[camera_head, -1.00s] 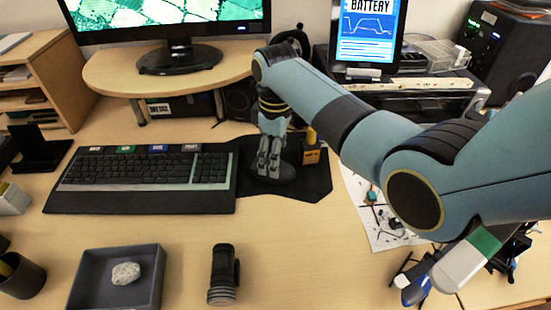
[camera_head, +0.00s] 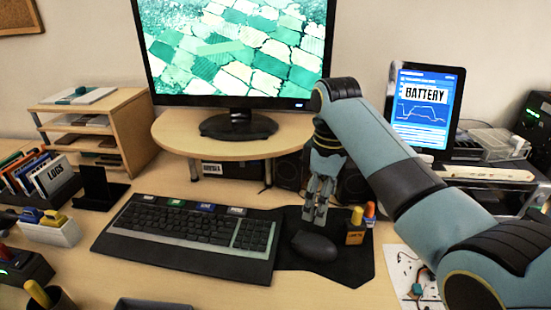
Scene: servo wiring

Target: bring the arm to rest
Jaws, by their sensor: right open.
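My right arm comes in from the lower right, its elbow high and its forearm reaching toward the monitor stand. My right gripper (camera_head: 317,202) hangs from it, pointing down, open with nothing between its fingers. It is over the back of the black mouse mat (camera_head: 350,268), just behind the dark mouse (camera_head: 314,246) in the picture. A gap shows between the fingertips and the mouse. My left gripper does not show.
A keyboard (camera_head: 190,236) lies left of the mat. A small orange holder (camera_head: 355,234) stands close to the gripper's right. Behind are the round-edged monitor stand (camera_head: 185,145), a monitor (camera_head: 240,50) and a tablet reading BATTERY (camera_head: 424,108).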

